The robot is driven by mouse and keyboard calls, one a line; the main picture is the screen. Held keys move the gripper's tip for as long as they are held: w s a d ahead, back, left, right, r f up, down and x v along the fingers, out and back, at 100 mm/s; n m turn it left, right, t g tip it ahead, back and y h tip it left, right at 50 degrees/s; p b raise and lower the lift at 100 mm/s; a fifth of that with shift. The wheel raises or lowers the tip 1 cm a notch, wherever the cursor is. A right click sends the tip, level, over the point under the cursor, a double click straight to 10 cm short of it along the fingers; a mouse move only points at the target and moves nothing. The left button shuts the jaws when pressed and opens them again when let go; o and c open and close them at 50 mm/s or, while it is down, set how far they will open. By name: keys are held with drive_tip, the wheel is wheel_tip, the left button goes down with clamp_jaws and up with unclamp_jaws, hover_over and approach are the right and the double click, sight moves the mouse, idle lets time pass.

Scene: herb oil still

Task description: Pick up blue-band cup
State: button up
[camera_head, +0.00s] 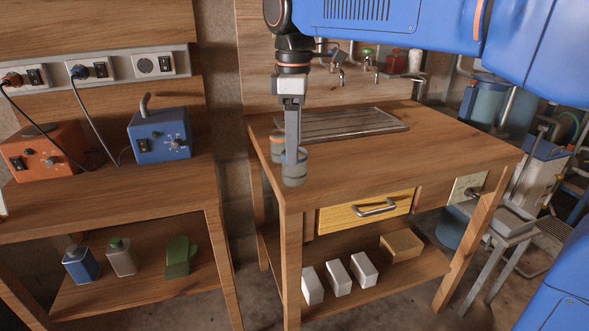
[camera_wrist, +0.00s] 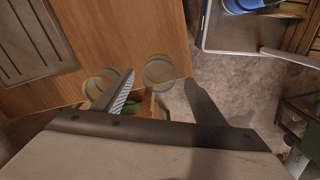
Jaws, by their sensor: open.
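Two small clear cups stand at the front left corner of the wooden table. The nearer cup (camera_head: 294,174) has a grey-blue look. The other cup (camera_head: 277,150) shows an orange tint near its rim. My gripper (camera_head: 291,150) points down at the nearer cup and hides part of it. In the wrist view, my open gripper (camera_wrist: 160,78) has one cup (camera_wrist: 158,70) in line between its fingertips. The other cup (camera_wrist: 97,84) is beside and partly behind the left finger. I cannot make out a clear blue band, or whether the fingers touch the cup.
The table (camera_head: 420,150) has a metal drain grate (camera_head: 350,123) and taps (camera_head: 372,72) at the back. A bench with an orange box (camera_head: 42,150) and a blue box (camera_head: 160,136) stands at the left. The table's right half is clear.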

wheel_tip(320, 180, down, 5)
drive_tip(key=shift+w+r, duration=0.1)
idle(0.3)
drive_tip(key=c, duration=1.1)
